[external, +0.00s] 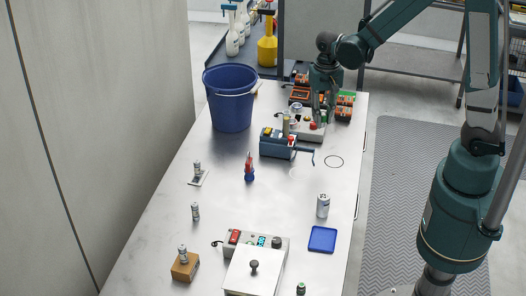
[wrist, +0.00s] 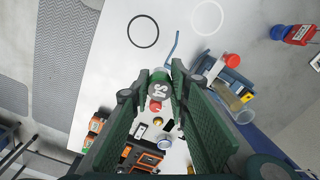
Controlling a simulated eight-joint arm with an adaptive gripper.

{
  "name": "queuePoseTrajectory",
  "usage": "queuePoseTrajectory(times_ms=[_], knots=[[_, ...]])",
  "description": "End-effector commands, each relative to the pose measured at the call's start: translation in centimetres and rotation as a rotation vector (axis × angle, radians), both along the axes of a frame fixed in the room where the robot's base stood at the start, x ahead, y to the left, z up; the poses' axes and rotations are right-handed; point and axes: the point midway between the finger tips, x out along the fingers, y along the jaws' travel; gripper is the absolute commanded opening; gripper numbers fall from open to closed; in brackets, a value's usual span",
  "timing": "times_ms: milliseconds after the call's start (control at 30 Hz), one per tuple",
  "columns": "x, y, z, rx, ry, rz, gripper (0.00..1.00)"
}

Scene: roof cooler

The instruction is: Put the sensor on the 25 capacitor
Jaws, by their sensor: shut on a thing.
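My gripper (external: 322,112) is over the grey box with the red button at the far end of the table. In the wrist view my gripper (wrist: 157,88) is shut on a small dark green cylinder with a white marking like S4, which looks like the sensor (wrist: 157,90). Several silver cylinders like capacitors stand about: one on a white plate (external: 197,168), one on bare table (external: 195,211), one on a wooden block (external: 183,254), and a larger can (external: 323,205) at right. Their numbers are too small to read surely, so I cannot tell which is 25.
A blue bucket (external: 231,105) stands at back left, with a blue crank device (external: 278,146) near my gripper. The middle of the table is mostly clear.

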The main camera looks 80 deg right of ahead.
Motion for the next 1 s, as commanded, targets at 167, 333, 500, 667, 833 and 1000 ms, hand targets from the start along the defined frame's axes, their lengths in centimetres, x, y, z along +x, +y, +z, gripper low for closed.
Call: queuePoseTrajectory(times_ms=[167,333,500,667,833,1000], knots=[[0.3,3.9,0.7,0.000,0.000,0.061,0.06],[0.5,7.3,1.3,0.000,0.000,0.117,0.06],[0.3,10.8,1.8,0.000,0.000,0.171,0.06],[0.0,13.9,2.3,0.000,0.000,0.222,0.06],[-0.6,17.2,2.8,0.000,0.000,0.277,0.06],[-1.3,20.4,3.3,0.000,0.000,0.332,0.06]])
